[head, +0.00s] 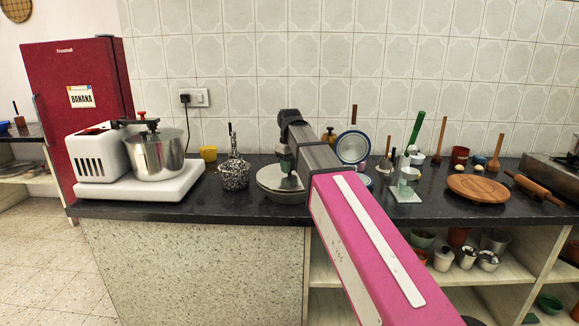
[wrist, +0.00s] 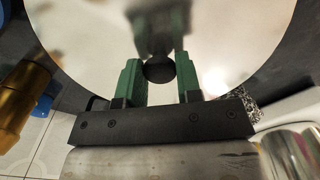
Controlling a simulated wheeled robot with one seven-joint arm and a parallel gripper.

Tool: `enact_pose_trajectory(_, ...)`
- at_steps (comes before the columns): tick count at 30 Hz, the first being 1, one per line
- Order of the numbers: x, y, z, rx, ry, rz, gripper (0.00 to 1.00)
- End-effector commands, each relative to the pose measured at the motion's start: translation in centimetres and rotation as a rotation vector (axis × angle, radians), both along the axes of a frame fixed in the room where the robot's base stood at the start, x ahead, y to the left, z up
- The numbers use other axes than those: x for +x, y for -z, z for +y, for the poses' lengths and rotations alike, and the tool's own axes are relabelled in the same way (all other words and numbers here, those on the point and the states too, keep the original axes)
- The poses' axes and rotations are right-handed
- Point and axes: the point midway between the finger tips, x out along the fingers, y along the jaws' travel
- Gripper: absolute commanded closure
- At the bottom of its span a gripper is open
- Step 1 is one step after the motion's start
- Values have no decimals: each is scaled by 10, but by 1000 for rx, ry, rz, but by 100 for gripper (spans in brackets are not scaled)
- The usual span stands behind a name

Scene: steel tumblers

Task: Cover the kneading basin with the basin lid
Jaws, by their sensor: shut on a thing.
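The basin lid is a wide, shiny steel disc with a dark round knob. It fills much of the wrist view (wrist: 90,45) and shows low over the counter in the head view (head: 281,180). My gripper (wrist: 158,72) has its green fingers shut on the knob, which sits between them. In the head view my gripper (head: 287,160) points down at the disc, partly behind my arm. A grey rounded side (head: 285,198) shows just under the disc's front edge. I cannot tell whether this is the kneading basin or whether the lid rests on it.
A white machine with a steel drum (head: 160,158) stands left on the dark counter. A black-and-white speckled vessel (head: 234,175) stands close left of the lid. A blue-rimmed round pan (head: 353,147), a glass-like stand (head: 405,193) and a wooden board (head: 478,188) are to the right.

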Motion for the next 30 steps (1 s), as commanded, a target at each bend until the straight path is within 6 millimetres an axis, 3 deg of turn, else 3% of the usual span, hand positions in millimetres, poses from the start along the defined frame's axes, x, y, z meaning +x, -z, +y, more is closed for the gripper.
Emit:
enact_pose_trajectory(20,0,9,0,0,0,0,95)
enact_pose_trajectory(21,0,9,0,0,0,0,55)
enact_pose_trajectory(23,0,9,0,0,0,0,38)
enact_pose_trajectory(30,0,9,0,0,0,0,38)
